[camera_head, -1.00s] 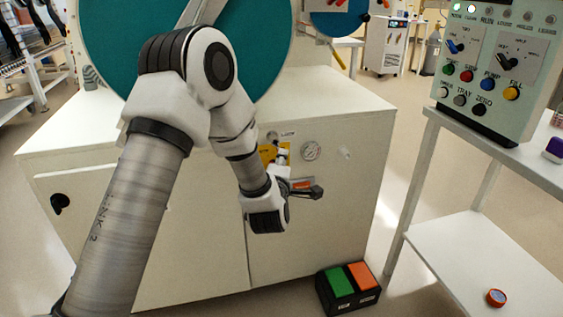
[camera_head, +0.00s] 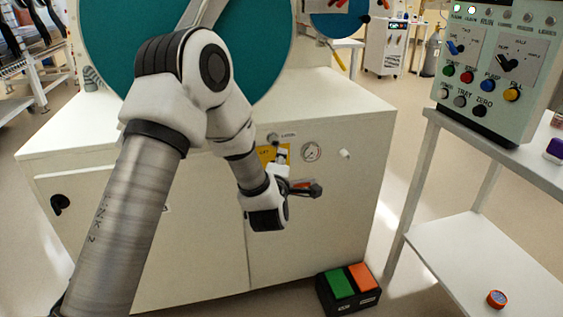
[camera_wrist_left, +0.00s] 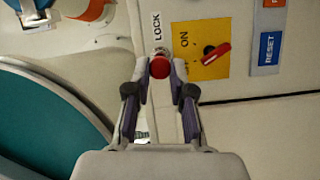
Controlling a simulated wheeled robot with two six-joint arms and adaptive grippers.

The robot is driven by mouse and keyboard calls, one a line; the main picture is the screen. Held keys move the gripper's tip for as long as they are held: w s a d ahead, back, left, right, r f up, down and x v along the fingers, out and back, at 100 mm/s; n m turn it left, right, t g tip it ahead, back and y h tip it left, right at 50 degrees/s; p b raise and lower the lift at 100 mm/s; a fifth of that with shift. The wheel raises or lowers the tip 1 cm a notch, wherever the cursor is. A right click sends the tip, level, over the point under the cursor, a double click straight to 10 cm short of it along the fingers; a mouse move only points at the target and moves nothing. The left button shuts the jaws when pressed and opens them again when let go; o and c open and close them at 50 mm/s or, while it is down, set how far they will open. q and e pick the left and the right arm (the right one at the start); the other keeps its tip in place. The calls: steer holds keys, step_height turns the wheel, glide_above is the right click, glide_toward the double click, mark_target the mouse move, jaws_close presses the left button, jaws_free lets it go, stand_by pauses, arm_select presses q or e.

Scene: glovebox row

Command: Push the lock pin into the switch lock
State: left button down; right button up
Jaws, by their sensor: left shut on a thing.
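My left gripper (camera_head: 283,155) is in front of the white cabinet's panel; in the left wrist view its fingers (camera_wrist_left: 160,76) are shut on the red-headed lock pin (camera_wrist_left: 160,67). A silver ring, the switch lock (camera_wrist_left: 160,51), shows just beyond the pin, beside the LOCK label. Whether the pin touches the ring cannot be told. The yellow switch plate (camera_wrist_left: 201,50) marked ON, with a red handle (camera_wrist_left: 216,53), lies right of the pin in that view. The plate is partly hidden behind my arm in the head view (camera_head: 264,152). My right gripper is not in view.
A blue RESET label (camera_wrist_left: 270,49) is beyond the switch plate. A green and orange pedal box (camera_head: 347,288) stands on the floor. A white shelf table (camera_head: 490,265) with a control box (camera_head: 497,75) is at the right.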

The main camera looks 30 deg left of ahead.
arm_select(q)
steer(key=shift+w+a, duration=1.25)
steer(key=shift+a, duration=0.3)
steer(key=c, duration=0.9)
jaws_free()
steer(key=v, duration=1.2)
steer(key=shift+f, duration=0.1)
